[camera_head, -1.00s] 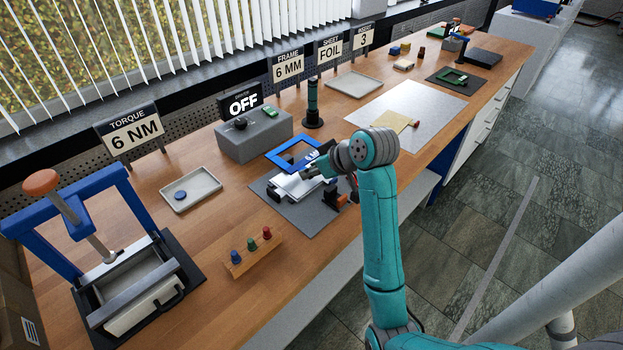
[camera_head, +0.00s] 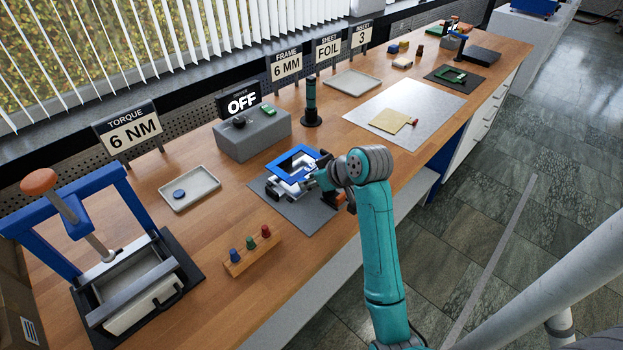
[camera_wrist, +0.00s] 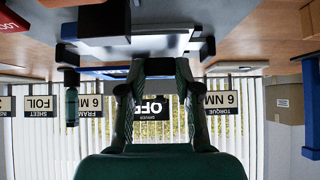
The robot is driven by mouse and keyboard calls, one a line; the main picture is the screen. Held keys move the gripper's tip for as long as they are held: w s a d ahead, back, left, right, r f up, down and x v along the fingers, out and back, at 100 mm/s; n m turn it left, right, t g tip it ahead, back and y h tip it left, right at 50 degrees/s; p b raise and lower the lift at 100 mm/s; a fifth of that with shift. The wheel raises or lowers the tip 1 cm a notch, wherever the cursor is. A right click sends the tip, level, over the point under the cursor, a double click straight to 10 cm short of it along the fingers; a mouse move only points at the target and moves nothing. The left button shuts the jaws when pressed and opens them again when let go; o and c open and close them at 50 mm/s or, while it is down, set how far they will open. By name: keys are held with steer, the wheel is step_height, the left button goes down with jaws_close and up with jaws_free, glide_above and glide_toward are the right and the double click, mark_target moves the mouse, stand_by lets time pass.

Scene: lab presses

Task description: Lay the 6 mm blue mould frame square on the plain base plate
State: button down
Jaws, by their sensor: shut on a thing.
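The blue mould frame (camera_head: 281,157) is a flat square ring above the dark grey mat in the head view. My gripper (camera_head: 313,177) is shut on its near right side, with my wrist to the right. Silvery plate parts (camera_head: 287,187) show beneath the frame and through its opening; I cannot tell whether frame and plate touch. In the wrist view, the frame shows edge-on as a thin blue strip (camera_wrist: 103,72) at my fingertips (camera_wrist: 158,68). A pale metal block (camera_wrist: 160,45) shows close by it. The fingers and wrist hide part of the frame and plate.
The grey mat (camera_head: 312,217) lies under the plate. A grey driver box (camera_head: 252,135) and a dark-green upright tool (camera_head: 311,105) stand behind. A wooden block with coloured pegs (camera_head: 252,250) is in front left. A press (camera_head: 130,290) stands at far left. A pale sheet (camera_head: 435,105) lies right.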

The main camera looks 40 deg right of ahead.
steer(key=c, duration=0.8)
jaws_free()
steer(key=shift+f, duration=0.1)
steer(key=shift+r, duration=0.4)
steer(key=v, duration=1.2)
steer(key=shift+r, duration=0.2)
